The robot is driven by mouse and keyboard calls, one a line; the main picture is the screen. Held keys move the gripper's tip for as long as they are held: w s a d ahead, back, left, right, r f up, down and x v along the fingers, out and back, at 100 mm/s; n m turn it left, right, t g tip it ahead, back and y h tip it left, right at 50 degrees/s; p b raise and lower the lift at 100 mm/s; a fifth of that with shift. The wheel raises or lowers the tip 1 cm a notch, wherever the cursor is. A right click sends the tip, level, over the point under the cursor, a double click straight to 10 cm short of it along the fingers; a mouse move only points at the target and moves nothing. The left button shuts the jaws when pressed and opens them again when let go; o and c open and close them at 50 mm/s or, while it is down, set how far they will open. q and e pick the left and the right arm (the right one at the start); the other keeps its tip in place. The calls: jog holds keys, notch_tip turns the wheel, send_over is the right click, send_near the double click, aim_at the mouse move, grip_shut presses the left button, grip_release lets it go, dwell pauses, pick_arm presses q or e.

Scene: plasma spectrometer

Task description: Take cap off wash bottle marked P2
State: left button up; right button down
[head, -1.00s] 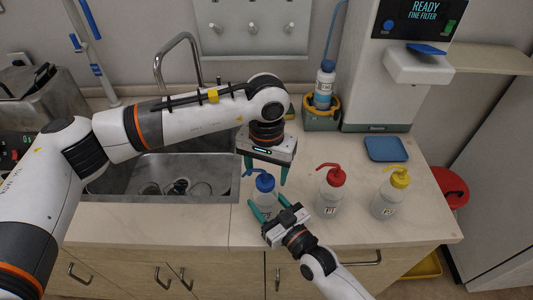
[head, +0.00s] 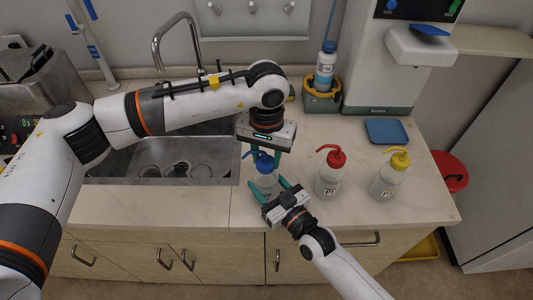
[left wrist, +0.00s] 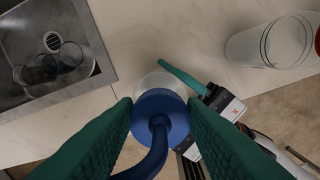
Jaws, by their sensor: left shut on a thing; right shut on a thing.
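A wash bottle (head: 266,183) with a blue cap (head: 264,165) stands upright near the counter's front edge; its label is hidden. My left gripper (head: 264,158) reaches down from above, shut on the blue cap. In the left wrist view the cap (left wrist: 160,112) sits between the green fingers, its bent spout curving toward the bottom. My right gripper (head: 268,187) comes from the front, shut on the body of the same bottle. The cap appears to be still on the bottle. A red-capped bottle (head: 329,177) and a yellow-capped bottle (head: 388,180) stand to the right, with labels hard to read.
A sink (head: 150,160) with glassware lies at left behind my left arm. A blue tray (head: 386,131) lies behind the bottles. A spectrometer (head: 385,75) and a bottle in a green holder (head: 322,98) stand at the back. Counter space right of the tray is clear.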

pick_arm(q)
jog(key=n, duration=0.7)
jog(key=shift+a, duration=0.1)
jog(key=n, duration=0.5)
jog(key=shift+s+a+n, duration=0.1)
jog(key=shift+a+n, duration=0.05)
jog(key=shift+n, duration=0.25)
jog(key=n, duration=0.7)
jog(key=shift+s+a+n, duration=0.1)
jog(key=shift+s+n, duration=0.05)
jog(key=shift+n, duration=0.25)
jog(key=n, duration=0.6)
jog(key=shift+s+r, duration=0.1)
jog(key=n, duration=0.4)
pick_arm(e)
jog(key=shift+a, duration=0.1)
pick_arm(q)
jog(key=n, duration=0.4)
jog(key=shift+s, duration=0.1)
jog(key=n, duration=0.3)
jog(key=shift+d+n, duration=0.25)
jog(key=shift+n, duration=0.15)
jog(key=n, duration=0.4)
jog(key=shift+n, duration=0.3)
jog(key=shift+r, duration=0.25)
jog(key=shift+s+r, duration=0.1)
jog(key=shift+r, duration=0.8)
